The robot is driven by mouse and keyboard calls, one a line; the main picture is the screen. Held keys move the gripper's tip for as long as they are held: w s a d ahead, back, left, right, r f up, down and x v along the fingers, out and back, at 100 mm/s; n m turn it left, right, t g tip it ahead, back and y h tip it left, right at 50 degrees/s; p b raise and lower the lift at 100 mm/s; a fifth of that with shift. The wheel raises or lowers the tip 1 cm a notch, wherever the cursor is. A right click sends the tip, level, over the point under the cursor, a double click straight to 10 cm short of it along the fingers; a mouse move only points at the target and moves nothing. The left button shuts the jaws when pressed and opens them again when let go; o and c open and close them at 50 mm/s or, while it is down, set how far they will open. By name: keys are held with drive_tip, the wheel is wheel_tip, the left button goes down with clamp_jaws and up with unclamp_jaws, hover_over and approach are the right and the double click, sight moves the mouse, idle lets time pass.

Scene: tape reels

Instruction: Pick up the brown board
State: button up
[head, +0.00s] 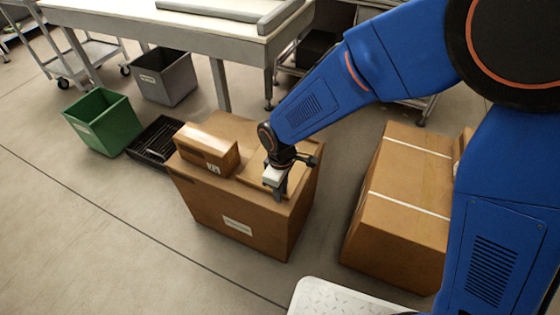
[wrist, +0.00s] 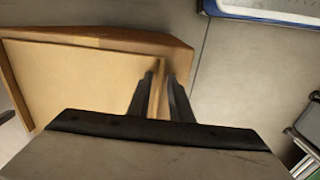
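A light tan-brown flat panel, which looks like the brown board (wrist: 75,85), lies over the top of a large carton in the wrist view. In the head view, a small part of it (head: 254,172) shows beside my gripper. My gripper (head: 279,193) points down at the carton's right front side. In the wrist view, my gripper's two dark fingers (wrist: 160,85) stand on either side of a narrow tan strip at the panel's right edge. I cannot tell whether they touch it.
The large carton (head: 225,212) also bears a smaller box (head: 205,150) at its left. A long carton (head: 405,200) stands on the right. A green bin (head: 103,125), black crate (head: 155,140) and grey bin (head: 165,80) are left and behind. The left foreground floor is clear.

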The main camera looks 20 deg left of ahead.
clamp_jaws()
